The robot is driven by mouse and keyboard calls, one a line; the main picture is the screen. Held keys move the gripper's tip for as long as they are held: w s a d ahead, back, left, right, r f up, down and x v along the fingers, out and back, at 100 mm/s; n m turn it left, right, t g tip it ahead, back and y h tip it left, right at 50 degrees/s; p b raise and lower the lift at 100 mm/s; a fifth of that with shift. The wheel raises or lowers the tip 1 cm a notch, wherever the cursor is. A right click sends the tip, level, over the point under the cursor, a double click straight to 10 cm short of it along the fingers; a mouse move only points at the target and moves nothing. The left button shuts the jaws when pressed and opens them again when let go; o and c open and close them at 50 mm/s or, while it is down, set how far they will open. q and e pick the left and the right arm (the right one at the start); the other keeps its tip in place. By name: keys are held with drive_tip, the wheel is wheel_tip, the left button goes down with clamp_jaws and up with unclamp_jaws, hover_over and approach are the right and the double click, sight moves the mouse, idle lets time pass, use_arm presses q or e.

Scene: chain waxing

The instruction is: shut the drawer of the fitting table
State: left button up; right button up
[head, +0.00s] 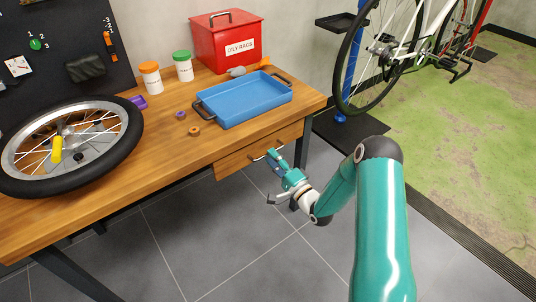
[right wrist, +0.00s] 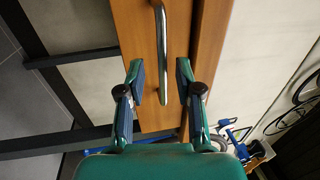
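The fitting table (head: 165,148) has a wooden top. Its drawer (head: 232,164) has a wooden front just below the table's right front edge. I cannot tell how far the drawer stands out. A metal bar handle (head: 257,158) is on the drawer front. My right gripper (head: 273,160) is at the handle, partly covering it. In the right wrist view my right gripper (right wrist: 160,80) is open, its two fingers apart on either side of the handle (right wrist: 160,45), with no clear contact. The drawer front also shows there (right wrist: 134,30). My left gripper is not in view.
On the table are a blue tray (head: 245,108), a red oily-rags box (head: 222,38), two lidded jars and a wheel (head: 122,150). A bicycle on a stand (head: 350,60) is at the back right. The grey floor before the drawer is clear except for my arm.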

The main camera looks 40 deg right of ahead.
drive_tip(key=s+f, duration=0.1)
drive_tip(key=s, duration=0.7)
drive_tip(key=shift+s+f, duration=0.4)
